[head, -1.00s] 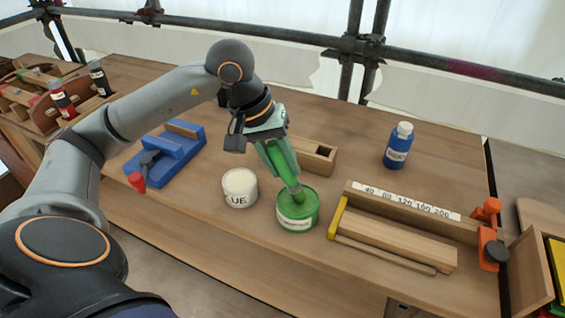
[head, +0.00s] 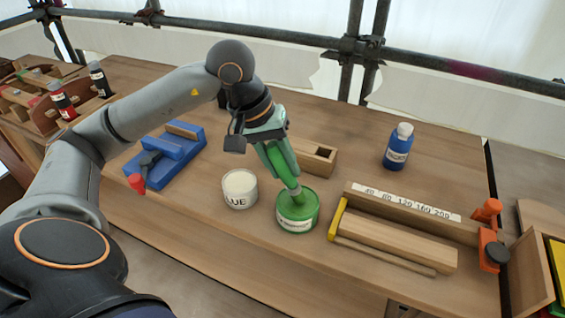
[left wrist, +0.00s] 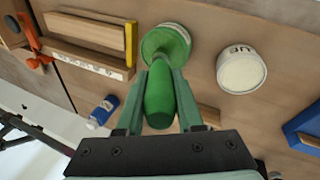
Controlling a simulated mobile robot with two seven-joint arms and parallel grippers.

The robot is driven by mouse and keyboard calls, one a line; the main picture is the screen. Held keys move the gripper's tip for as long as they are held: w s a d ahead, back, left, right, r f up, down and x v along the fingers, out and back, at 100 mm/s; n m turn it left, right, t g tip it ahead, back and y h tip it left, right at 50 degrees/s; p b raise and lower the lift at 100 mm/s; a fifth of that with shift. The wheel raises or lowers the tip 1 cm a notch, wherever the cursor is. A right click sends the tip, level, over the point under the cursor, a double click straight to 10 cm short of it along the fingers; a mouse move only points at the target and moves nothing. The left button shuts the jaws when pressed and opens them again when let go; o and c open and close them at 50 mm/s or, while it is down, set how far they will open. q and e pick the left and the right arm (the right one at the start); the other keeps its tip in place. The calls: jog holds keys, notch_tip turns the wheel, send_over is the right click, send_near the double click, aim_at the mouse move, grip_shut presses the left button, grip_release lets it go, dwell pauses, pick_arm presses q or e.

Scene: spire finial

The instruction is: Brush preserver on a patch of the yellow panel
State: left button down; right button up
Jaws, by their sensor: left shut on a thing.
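My left gripper (head: 281,158) is shut on the green handle of a brush (head: 285,170). The brush points down into a green tin (head: 298,217) with a white label, and its bristles are hidden inside. The left wrist view shows the brush (left wrist: 160,95) between the fingers, its far end at the tin (left wrist: 165,40). A small upright yellow panel (head: 338,218) is at the left end of a wooden block, right of the tin; it also shows in the left wrist view (left wrist: 131,44). My right gripper is out of view.
A blue bottle (head: 398,147), a labelled wooden bar (head: 405,203), an orange clamp (head: 493,246) and a blue vise-like tool (head: 172,155) are on the bench. A hollow wooden block (head: 316,158) is behind the tin.

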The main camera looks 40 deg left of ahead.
pick_arm(q)
jog(key=shift+r+p, duration=1.25)
jog(key=shift+r, duration=0.65)
jog(key=shift+r+p, duration=1.1)
jog(key=shift+r, duration=0.5)
